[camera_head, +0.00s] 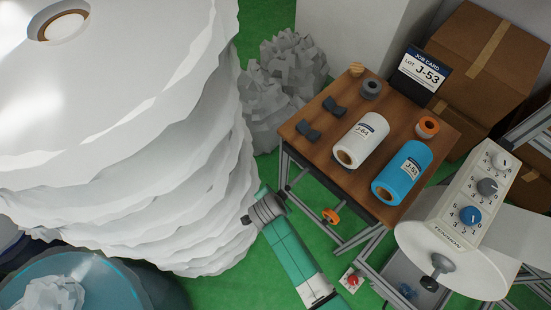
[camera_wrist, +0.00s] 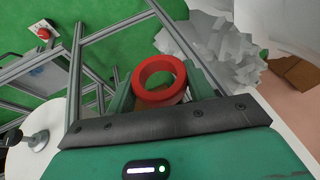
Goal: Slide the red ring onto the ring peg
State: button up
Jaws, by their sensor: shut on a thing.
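The red ring (camera_wrist: 158,95) is in the wrist view, between the two green fingers of my gripper (camera_wrist: 161,85). My gripper is shut on it, with the ring's open hole showing. The ring is above metal frame bars and the green floor, apart from the table top. In the head view my green and grey arm shows at lower middle, left of the table. I cannot make out the red ring there. I cannot pick out the ring peg for certain in either view.
The wooden table (camera_head: 318,149) bears a white roll (camera_head: 366,133), a blue roll (camera_head: 410,165), a grey ring (camera_head: 371,87) and an orange ring (camera_head: 428,126). A huge white roll stack (camera_head: 150,150) fills the left. A tension panel (camera_head: 480,190) stands right. Grey crumpled heaps (camera_head: 265,110) lie behind.

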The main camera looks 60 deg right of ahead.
aim_at(294, 182)
jog(key=shift+s+d, duration=0.25)
jog(key=shift+d, duration=0.5)
jog(key=shift+s+d, duration=0.2)
jog(key=shift+d, duration=0.6)
jog(key=shift+s+d, duration=0.25)
jog(key=shift+d, duration=0.5)
jog(key=shift+d, duration=0.1)
jog(key=shift+s+d+b, duration=0.15)
jog(key=shift+s+d, duration=0.05)
jog(key=shift+d, duration=0.5)
jog(key=shift+s+d+b, duration=0.15)
jog(key=shift+s+d, duration=0.05)
jog(key=shift+d, duration=0.45)
jog(key=shift+s+d, duration=0.15)
jog(key=shift+d, duration=0.2)
jog(key=shift+f, duration=0.3)
jog(key=o, duration=1.1)
jog(key=shift+c, duration=0.2)
